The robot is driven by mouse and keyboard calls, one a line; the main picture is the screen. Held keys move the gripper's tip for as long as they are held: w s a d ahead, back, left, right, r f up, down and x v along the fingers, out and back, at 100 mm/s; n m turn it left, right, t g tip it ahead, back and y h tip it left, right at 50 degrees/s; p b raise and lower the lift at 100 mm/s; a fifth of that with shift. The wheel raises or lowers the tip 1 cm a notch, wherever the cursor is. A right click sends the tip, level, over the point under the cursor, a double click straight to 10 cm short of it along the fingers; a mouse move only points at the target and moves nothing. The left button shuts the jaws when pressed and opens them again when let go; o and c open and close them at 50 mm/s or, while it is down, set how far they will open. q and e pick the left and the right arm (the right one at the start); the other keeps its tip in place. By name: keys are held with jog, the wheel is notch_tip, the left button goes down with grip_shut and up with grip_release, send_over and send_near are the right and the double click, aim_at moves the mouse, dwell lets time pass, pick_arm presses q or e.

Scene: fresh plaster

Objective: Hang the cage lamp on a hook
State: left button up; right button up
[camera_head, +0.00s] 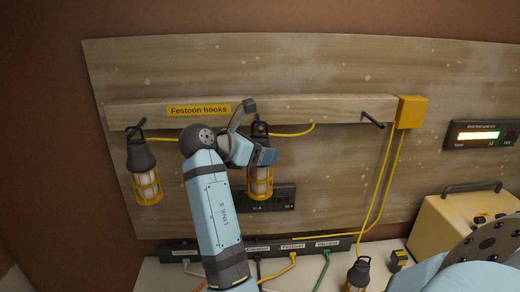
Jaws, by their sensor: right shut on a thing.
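My right gripper (264,155) is at the middle of the wooden rail, shut on a cage lamp (261,183) with a dark top and yellow cage. The lamp hangs upright below the jaws, in front of the board. Its top loop is near the rail; whether it rests on a hook there I cannot tell. A second cage lamp (144,174) hangs on the left hook (134,126). The right hook (373,120) is bare. A third cage lamp (357,275) is at the bottom, partly cut off. My left gripper is not in view.
The rail (335,108) carries a "Festoon hooks" label (199,110) and ends at a yellow box (411,112) with yellow cables hanging down. A socket strip (215,250) with plugged cables lies below. A yellow case (465,222) stands at the right. A meter (482,134) is on the board.

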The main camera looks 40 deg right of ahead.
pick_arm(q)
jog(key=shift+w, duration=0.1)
pick_arm(e)
jog(key=shift+d, duration=0.1)
jog(key=o, duration=1.4)
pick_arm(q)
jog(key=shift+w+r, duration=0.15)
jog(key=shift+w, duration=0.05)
pick_arm(e)
jog(key=shift+o, duration=0.2)
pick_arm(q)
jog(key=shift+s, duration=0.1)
